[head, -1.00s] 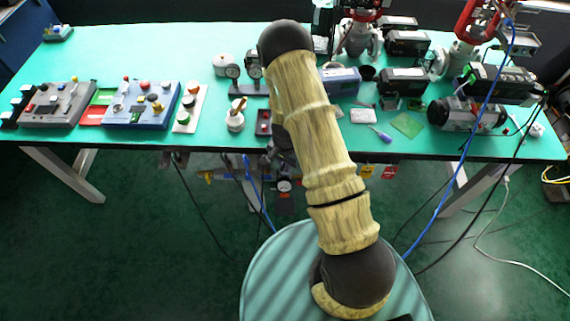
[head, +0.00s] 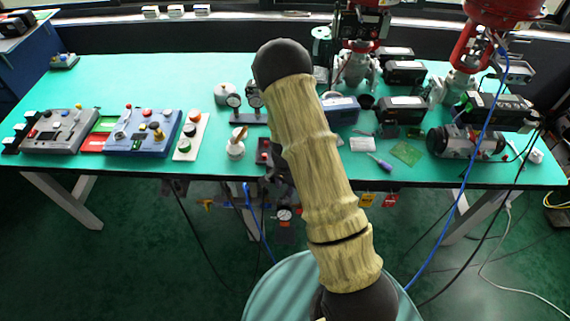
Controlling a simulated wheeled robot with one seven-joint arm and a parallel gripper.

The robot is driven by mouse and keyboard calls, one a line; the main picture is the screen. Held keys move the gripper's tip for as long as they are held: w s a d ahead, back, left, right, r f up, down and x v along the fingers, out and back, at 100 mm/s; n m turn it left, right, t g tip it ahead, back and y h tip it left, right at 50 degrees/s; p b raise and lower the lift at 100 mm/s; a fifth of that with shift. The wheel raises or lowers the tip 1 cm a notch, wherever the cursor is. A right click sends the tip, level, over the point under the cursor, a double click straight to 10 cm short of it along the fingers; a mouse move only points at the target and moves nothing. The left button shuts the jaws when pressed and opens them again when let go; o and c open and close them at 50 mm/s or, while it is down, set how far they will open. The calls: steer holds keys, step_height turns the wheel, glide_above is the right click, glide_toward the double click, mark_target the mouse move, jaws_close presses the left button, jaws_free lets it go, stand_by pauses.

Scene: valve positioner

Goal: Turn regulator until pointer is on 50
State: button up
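Two more round gauges stand on the table, a left one (head: 234,101) and a right one (head: 254,100) partly next to my arm. My arm rises through the middle of the picture and bends at a dark elbow. A dark part of my wrist shows just behind it at the table's front edge, above the hanging gauge. My gripper's fingers are hidden or not distinguishable.
The green table (head: 120,77) carries a grey control box (head: 58,130), a blue control box (head: 145,132) and a button strip (head: 190,135) at the left. Red-topped valves and a motor (head: 465,142) stand at the right. A blue cable (head: 455,200) hangs at the right.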

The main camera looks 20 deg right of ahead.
mark_target(285, 192)
step_height(285, 192, up, 13)
stand_by(0.3)
steer(key=shift+f, duration=0.1)
stand_by(0.4)
steer(key=s+r+n+t, duration=0.2)
steer(key=s+r+n, duration=0.7)
steer(key=s+r, duration=0.4)
steer(key=shift+s+r+n+t, duration=0.25)
steer(key=shift+s+n+t, duration=0.05)
steer(key=shift+s, duration=0.45)
stand_by(0.4)
